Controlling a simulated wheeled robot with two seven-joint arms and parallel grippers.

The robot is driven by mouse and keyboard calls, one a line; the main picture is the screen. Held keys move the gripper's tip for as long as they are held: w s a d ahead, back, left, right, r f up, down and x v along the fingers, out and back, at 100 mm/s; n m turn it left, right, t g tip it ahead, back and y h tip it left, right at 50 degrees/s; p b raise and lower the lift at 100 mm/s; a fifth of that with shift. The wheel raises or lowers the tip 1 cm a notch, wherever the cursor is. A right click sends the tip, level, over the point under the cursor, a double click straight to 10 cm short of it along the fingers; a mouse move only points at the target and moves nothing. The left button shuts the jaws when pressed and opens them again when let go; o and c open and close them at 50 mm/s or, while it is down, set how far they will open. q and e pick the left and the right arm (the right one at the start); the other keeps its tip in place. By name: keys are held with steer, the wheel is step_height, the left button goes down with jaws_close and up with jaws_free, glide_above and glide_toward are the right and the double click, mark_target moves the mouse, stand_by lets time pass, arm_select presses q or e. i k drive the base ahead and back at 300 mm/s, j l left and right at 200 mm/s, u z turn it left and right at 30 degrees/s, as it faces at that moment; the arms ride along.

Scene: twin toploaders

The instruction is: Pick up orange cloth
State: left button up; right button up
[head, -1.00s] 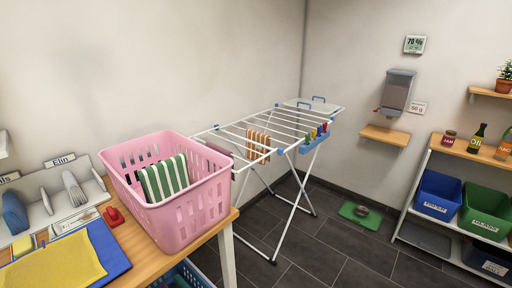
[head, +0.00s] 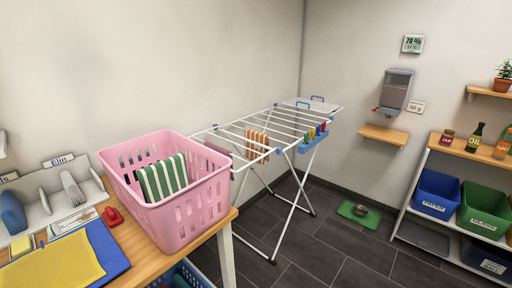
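An orange and white striped cloth (head: 257,142) hangs over the bars of a white drying rack (head: 282,112), near the middle of the head view. The rack stands on the floor behind and to the right of the table. A green and white striped cloth (head: 163,179) hangs inside a pink laundry basket (head: 187,218) on the table. A mauve cloth (head: 218,149) hangs at the rack's near left end, partly hidden by the basket. Neither of my grippers shows in the view.
The wooden table (head: 137,242) also holds a grey divider rack (head: 52,205), a yellow cloth on a blue mat (head: 107,249) and a red object (head: 113,216). A shelf with a blue bin (head: 437,194) and a green bin (head: 483,212) stands right. Dark floor (head: 325,250) is open between, with a green mat (head: 358,215).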

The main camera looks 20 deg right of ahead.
mark_target(251, 134)
steer(key=i+l, duration=0.2)
steer(key=l, duration=0.2)
steer(key=i+l, duration=0.25)
steer(key=l, duration=0.15)
steer(key=i+l, duration=0.2)
steer(key=l, duration=0.2)
